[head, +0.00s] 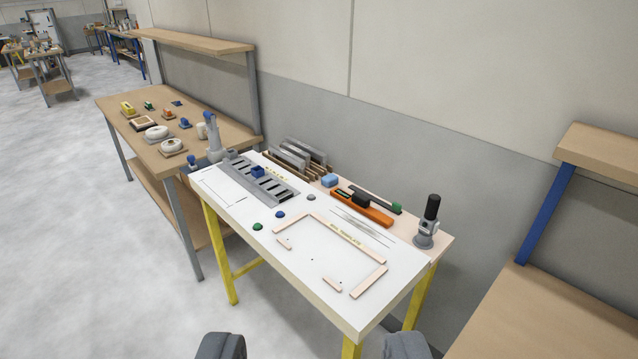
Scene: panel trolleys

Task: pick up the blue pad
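A light blue block (329,180), which looks like the blue pad, lies at the back of the white-topped trolley, between the upright grey panels and an orange tray. Its underside is hidden. My gripper (314,346) shows at the bottom edge as two dark fingers spread wide apart, with nothing between them. It is in front of the trolley in the picture, well apart from the blue pad.
The white trolley top (318,265) carries a wooden frame, a grey slotted rack (262,180), green and blue knobs, an orange tray (362,207) and a black-handled tool (429,220). A cluttered wooden bench (215,127) adjoins at left; another bench (560,300) is at right.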

